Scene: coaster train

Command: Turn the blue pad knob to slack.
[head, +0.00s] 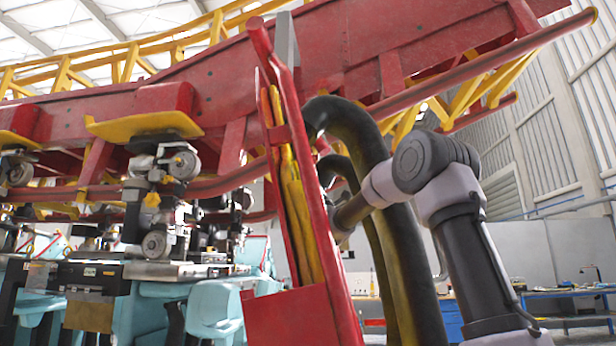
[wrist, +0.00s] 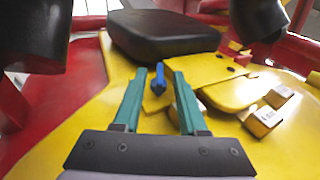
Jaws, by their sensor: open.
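The blue knob (wrist: 158,82) shows in the wrist view as a narrow upright blue piece on a small yellow base. It stands in front of a black pad (wrist: 165,36) on a yellow panel (wrist: 95,112). My gripper (wrist: 160,73) has two teal fingers, open, one on each side of the knob in the picture. I see gaps between the knob and both fingers; I cannot tell how far the tips are from it in depth. In the head view my arm reaches behind the red frame and black hoops, and the gripper and knob are hidden there.
Two small labelled blocks, an upper one (wrist: 279,96) and a lower one (wrist: 264,121), sit right of the fingers. Dark rounded parts hang at the top corners of the wrist view. In the head view, a red upright frame (head: 318,225) and thick black hoops (head: 395,250) stand near my arm.

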